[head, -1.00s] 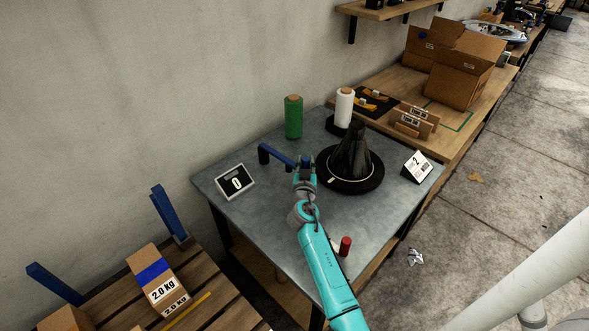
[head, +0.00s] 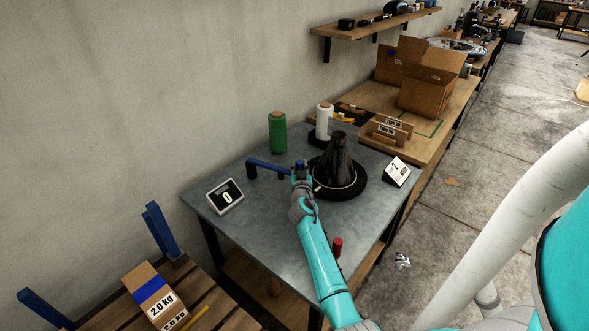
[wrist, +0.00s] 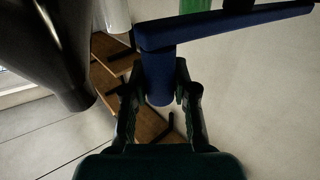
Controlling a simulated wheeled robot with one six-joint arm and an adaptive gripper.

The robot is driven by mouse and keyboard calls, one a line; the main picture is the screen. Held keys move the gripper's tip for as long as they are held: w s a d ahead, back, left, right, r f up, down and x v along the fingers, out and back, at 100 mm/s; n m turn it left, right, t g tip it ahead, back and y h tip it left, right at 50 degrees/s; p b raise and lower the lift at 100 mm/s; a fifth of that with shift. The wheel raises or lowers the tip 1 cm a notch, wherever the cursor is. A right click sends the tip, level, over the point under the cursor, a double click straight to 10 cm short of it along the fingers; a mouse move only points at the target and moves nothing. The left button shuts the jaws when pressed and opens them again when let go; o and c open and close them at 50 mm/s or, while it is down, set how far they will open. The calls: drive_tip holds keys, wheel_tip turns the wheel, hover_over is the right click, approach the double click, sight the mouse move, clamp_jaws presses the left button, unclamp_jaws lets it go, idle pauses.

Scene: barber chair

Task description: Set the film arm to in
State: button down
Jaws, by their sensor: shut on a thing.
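The blue film arm (head: 268,164) stands at the back of the grey metal table (head: 250,235), its bar running right toward the black cone-shaped wrapped load (head: 340,160). My gripper (head: 299,170) is at the bar's right end, close to the cone's left side. In the wrist view, the blue bar (wrist: 225,25) crosses the top and a blue upright handle (wrist: 158,75) hangs from its end. The fingers (wrist: 160,92) are shut on that handle, one on each side. The dark load (wrist: 45,50) is at the left. In the head view my gripper hides the handle.
The load sits on a round black turntable (head: 353,188). A green film roll (head: 277,133) and a white roll (head: 324,122) stand behind. A sign reading 0 (head: 226,196) is front left, another sign (head: 397,171) right. A red cylinder (head: 337,246) is near my arm.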

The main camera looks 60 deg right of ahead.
drive_tip(key=shift+d+r, duration=0.1)
drive_tip(key=shift+d, duration=0.1)
drive_tip(key=c, duration=0.9)
unclamp_jaws()
drive_tip(key=shift+d, duration=0.1)
drive_tip(key=shift+s+a, duration=0.3)
drive_tip(key=shift+a, duration=0.3)
drive_tip(key=v, duration=1)
drive_tip(key=shift+s+a, duration=0.25)
drive_tip(key=shift+a, duration=0.05)
